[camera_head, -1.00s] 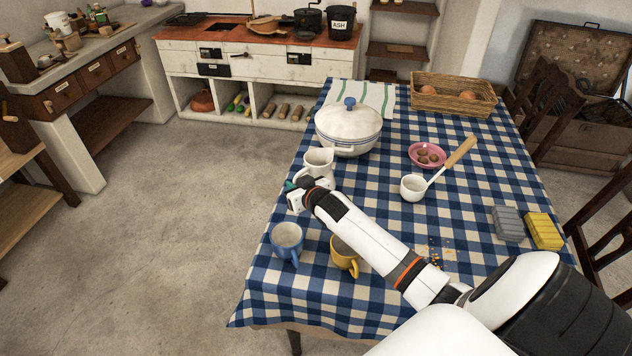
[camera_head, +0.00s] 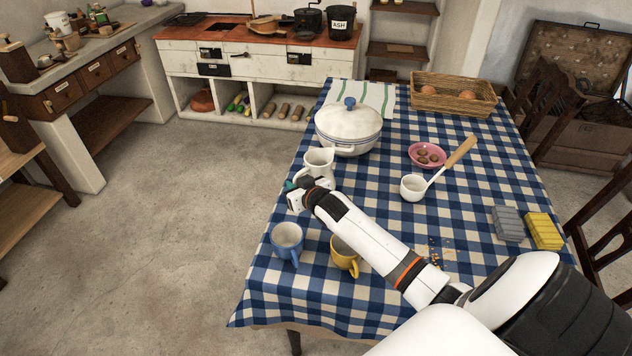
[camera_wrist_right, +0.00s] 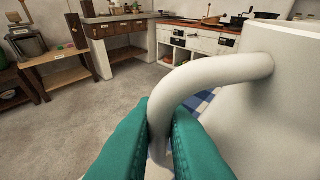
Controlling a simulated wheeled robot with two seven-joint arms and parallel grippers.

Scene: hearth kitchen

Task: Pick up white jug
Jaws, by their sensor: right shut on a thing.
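The white jug (camera_head: 319,163) stands upright near the left edge of the checked table, just in front of the white lidded pot. My right gripper (camera_head: 291,186) is at the jug's near left side, and my wrist hides part of its lower body. In the right wrist view the two teal fingers (camera_wrist_right: 162,140) are shut on the jug's curved handle (camera_wrist_right: 205,72), one on each side. The jug's white wall (camera_wrist_right: 275,110) fills the right of that view. I cannot tell whether its base touches the cloth. My left gripper is not in view.
The white pot (camera_head: 348,128) stands close behind the jug. A blue mug (camera_head: 287,238) and a yellow mug (camera_head: 343,255) stand nearer, by my forearm. A white ladle (camera_head: 413,188) and a pink bowl (camera_head: 427,155) lie to the right. Floor left of the table is clear.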

